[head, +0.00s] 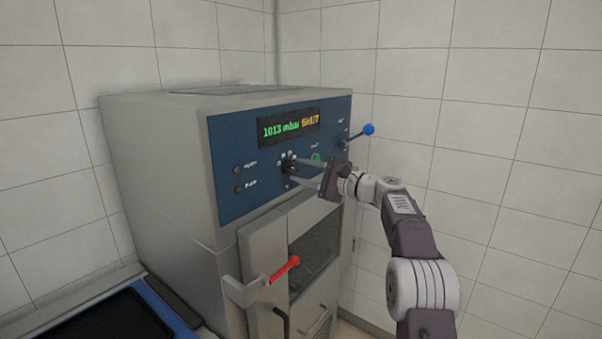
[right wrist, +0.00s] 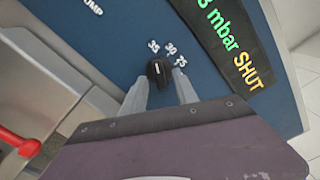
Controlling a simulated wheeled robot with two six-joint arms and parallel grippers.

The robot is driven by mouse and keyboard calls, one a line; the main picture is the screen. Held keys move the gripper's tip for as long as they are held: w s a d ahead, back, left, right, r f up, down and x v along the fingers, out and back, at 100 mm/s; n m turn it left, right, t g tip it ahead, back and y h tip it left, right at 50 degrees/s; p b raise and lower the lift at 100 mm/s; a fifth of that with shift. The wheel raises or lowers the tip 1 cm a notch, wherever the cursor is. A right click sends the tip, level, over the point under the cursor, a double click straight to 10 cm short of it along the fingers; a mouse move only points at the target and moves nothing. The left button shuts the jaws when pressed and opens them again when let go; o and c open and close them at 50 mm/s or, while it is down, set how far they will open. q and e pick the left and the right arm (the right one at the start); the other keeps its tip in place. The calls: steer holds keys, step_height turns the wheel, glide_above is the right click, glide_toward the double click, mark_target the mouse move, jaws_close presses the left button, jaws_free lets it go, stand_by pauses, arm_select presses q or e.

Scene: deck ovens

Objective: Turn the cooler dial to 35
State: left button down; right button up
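The black cooler dial (head: 289,168) is on the blue front panel of the steel machine. In the right wrist view the dial (right wrist: 158,72) has white marks 35, 30 and what looks like 25 around it. Its pale pointer line faces roughly between 35 and 30; the exact setting is hard to read. My right gripper (head: 297,173) is at the panel, its two fingers spread on either side of the dial. In the right wrist view the fingertips (right wrist: 159,80) flank the dial with small gaps, and I see no clear grip. My left gripper is not in view.
A display (head: 290,131) above the dial reads 1013 mbar SHUT. A green button (head: 316,158) and a blue-knobbed lever (head: 368,130) are to the right. A red-ended door handle (head: 284,270) sticks out below. A blue-edged surface (head: 150,293) is at lower left.

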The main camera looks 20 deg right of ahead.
steer(key=b+v, duration=0.3)
steer(key=v, duration=0.5)
steer(key=shift+s+d, duration=0.15)
steer(key=shift+s, duration=0.1)
steer(key=shift+f, duration=0.1)
steer(key=s+a+f+n+g+h, duration=0.1)
steer(key=s+a+f+g+h, duration=0.15)
steer(key=f, duration=0.65)
steer(key=s+a+f+n+g+h, duration=0.1)
steer(key=s+a+f+n+g, duration=0.2)
steer(key=f, duration=0.6)
steer(key=s+a+f+g+h, duration=0.2)
steer(key=s+a+f+g, duration=0.15)
steer(key=f, duration=0.45)
steer(key=s+f+n+g+h, duration=0.2)
steer(key=s+f+n, duration=0.4)
steer(key=s, duration=0.6)
steer(key=s+f+n+g+h, duration=0.2)
steer(key=s+f+n, duration=0.4)
steer(key=s+f, duration=0.3)
steer(key=s+h, duration=0.1)
steer(key=s, duration=0.2)
steer(key=shift+d, duration=0.35)
